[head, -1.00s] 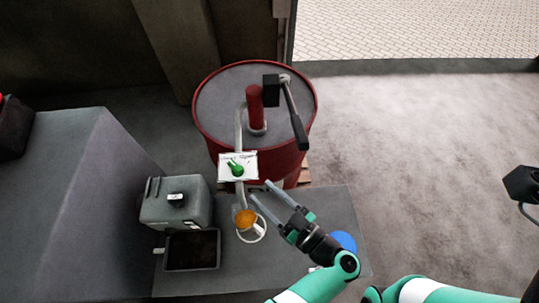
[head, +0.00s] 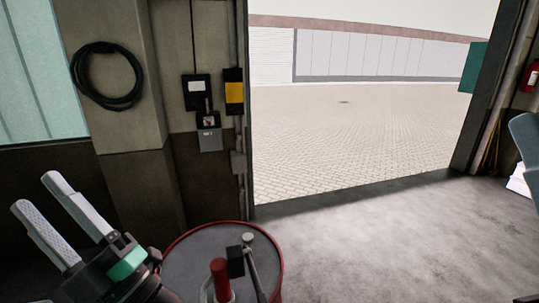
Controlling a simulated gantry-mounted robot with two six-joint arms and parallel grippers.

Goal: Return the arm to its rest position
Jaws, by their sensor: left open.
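My left gripper (head: 63,222) is raised at the lower left of the head view, close to the camera. Its two pale fingers are apart, with nothing between them. The wrist has a green band and a dark body. It stands in front of the wall, to the left of the red drum. My right gripper is not in view.
A red drum (head: 180,290) with a hand pump (head: 221,280) stands at the bottom centre. A hose coil (head: 107,76) and switch boxes (head: 234,92) are on the wall. A wide doorway opens onto paving (head: 370,130). The floor (head: 400,235) at right is clear.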

